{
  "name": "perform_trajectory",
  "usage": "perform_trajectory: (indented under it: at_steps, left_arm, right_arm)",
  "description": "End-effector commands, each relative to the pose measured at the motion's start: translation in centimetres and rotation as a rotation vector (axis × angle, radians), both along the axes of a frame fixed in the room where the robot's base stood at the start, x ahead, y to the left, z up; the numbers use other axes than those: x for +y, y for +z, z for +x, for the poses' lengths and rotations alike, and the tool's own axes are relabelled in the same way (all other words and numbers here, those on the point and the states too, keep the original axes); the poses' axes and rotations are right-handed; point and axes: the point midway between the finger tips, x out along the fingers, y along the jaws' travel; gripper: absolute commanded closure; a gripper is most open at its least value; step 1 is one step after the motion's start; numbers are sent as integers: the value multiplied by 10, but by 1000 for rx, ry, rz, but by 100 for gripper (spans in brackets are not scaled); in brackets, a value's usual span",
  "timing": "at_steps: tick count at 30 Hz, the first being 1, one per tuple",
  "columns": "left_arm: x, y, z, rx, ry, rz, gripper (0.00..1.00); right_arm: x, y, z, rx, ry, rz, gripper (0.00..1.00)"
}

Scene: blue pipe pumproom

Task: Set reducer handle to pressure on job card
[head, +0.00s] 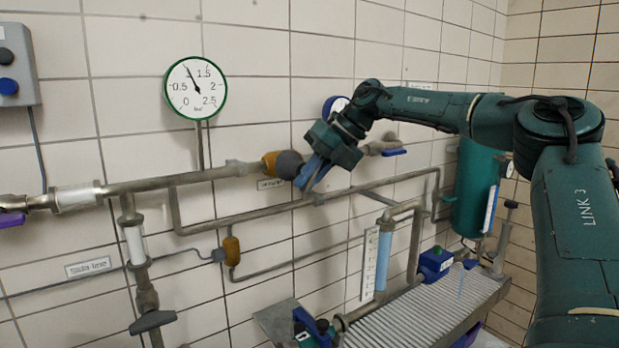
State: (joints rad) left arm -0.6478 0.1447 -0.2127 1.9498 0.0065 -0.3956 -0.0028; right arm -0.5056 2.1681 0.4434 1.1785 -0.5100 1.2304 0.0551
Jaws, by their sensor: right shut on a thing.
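The reducer sits on the upper wall pipe, with a brass-orange body (269,163) and a dark grey round handle (288,164) on its right. My right gripper (306,174) reaches in from the right, its blue fingers shut on the handle and partly covering it. A round white gauge (195,88) with a green rim stands above the pipe, left of the reducer. Its needle points up and left, near 1, between 0.5 and 1.5. I cannot make out a job card. My left gripper is not in view.
A second gauge (335,105) with a blue rim is partly hidden behind my right arm. A blue-handled valve (393,152) and a green tank (474,190) are at the right. A ribbed bench (430,312) stands below. A grey button box (17,65) is at upper left.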

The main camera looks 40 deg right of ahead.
Motion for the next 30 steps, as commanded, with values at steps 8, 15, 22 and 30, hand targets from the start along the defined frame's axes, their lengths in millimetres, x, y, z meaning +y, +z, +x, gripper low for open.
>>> perform_trajectory:
  at_steps: [8, 15, 22, 30]
  left_arm:
    - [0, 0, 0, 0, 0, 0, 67]
    - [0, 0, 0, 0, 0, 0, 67]
    - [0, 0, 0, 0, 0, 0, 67]
    - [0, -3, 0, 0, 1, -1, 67]
  right_arm:
    - [0, 2, 1, -5, -2, 1, 100]
    - [0, 1, 0, -3, -1, 1, 73]
    - [0, 0, 0, -1, -1, 0, 68]
    - [-9, 17, -8, -6, -2, -1, 68]
